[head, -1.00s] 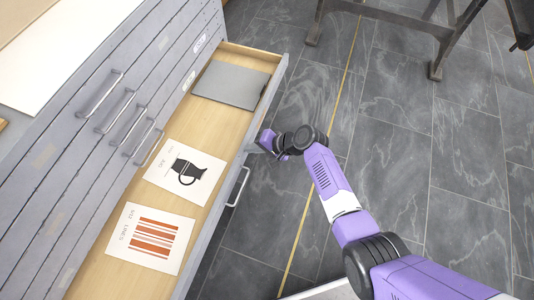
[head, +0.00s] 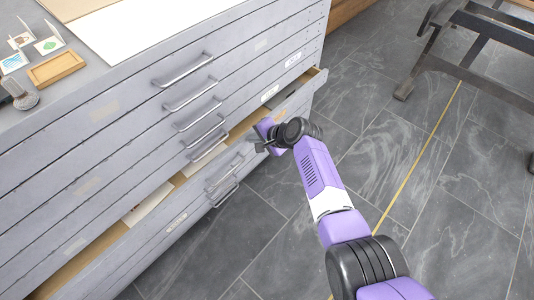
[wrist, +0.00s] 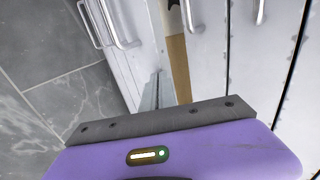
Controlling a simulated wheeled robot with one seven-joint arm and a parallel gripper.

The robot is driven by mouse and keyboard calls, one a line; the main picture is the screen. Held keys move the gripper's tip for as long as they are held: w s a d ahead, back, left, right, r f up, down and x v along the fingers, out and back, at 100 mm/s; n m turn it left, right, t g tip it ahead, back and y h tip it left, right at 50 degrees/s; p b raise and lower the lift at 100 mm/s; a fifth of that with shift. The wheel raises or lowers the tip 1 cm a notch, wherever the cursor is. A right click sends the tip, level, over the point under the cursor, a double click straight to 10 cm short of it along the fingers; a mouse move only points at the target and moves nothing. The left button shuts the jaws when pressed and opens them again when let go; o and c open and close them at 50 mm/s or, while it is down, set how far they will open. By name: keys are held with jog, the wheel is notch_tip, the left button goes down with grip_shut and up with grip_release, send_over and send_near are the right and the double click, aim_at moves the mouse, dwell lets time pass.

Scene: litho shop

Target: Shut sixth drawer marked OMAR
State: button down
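The open drawer (head: 119,252) of the grey flat-file cabinet stands partly out, with a narrow strip of its wooden inside showing. Pale sheets (head: 149,204) lie in it. I cannot read the name on its front for certain. My gripper (head: 258,143) is at the drawer's front edge, toward the right end; touching or just apart cannot be told. My fingers are not clear enough to tell open from shut.
Several shut drawers with bar handles (head: 190,95) are above the open one. Small cards and a wooden tray (head: 57,69) are on the cabinet top. A dark metal stand (head: 470,60) is at right. The tiled floor (head: 400,170) between is clear.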

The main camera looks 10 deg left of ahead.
jog(key=shift+w+a+b, duration=0.65)
jog(key=shift+w+a, duration=0.1)
jog(key=shift+a, duration=0.2)
jog(key=shift+s+d, duration=0.1)
